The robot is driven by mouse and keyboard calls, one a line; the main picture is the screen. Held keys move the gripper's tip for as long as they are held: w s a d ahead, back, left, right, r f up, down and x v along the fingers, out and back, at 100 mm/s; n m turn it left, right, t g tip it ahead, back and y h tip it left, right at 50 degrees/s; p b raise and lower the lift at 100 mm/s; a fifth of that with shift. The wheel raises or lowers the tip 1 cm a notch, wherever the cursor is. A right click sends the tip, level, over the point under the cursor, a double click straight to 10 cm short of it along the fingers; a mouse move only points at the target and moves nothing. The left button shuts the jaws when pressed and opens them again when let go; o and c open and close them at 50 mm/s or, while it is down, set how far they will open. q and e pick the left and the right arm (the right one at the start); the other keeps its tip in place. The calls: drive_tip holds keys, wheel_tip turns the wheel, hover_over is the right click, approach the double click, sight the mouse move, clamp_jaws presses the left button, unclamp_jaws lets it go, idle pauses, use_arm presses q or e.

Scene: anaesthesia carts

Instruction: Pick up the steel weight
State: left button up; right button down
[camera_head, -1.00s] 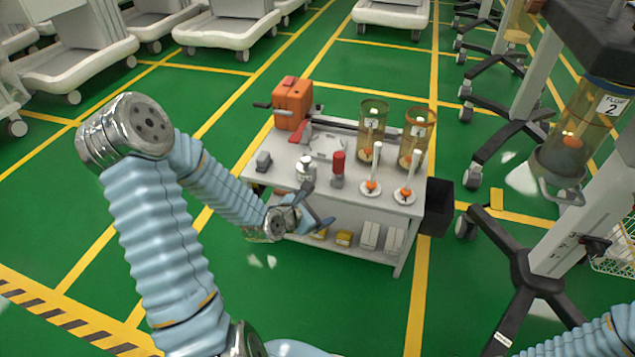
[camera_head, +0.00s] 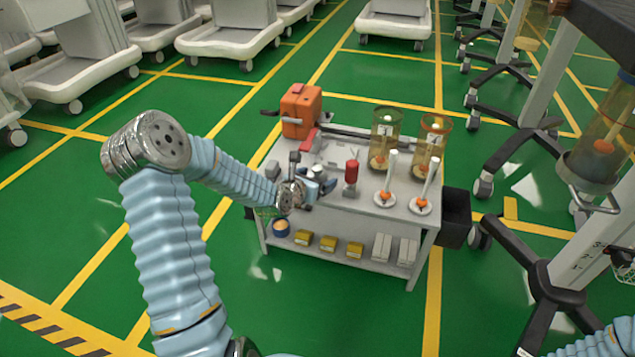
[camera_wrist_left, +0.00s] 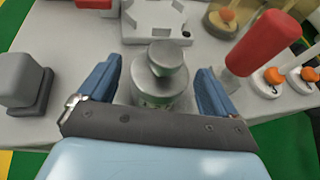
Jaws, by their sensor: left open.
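The steel weight (camera_wrist_left: 163,78) is a shiny cylinder with a knob on top, standing upright near the front edge of the grey cart top (camera_head: 345,207). In the left wrist view it stands between the two blue fingers of my left gripper (camera_wrist_left: 158,88), with a gap on each side. The gripper is open around it. In the head view my left gripper (camera_head: 312,176) is at the cart's front edge and hides most of the weight. My right gripper is not in view; only part of my right arm shows at the lower right.
A red-handled tool (camera_head: 351,172) stands just right of the weight, and a small grey block (camera_wrist_left: 22,85) stands to its left. Behind are an orange case (camera_head: 301,110) and a white tray (camera_wrist_left: 155,18). Two amber cylinders (camera_head: 384,140) and two white-stemmed pieces (camera_head: 388,180) stand on the right.

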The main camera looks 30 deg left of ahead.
sight(321, 176)
use_arm(q)
drive_tip(key=shift+x, duration=1.5)
clamp_jaws()
drive_tip(key=shift+a+r, duration=0.1)
drive_tip(key=shift+r, duration=0.1)
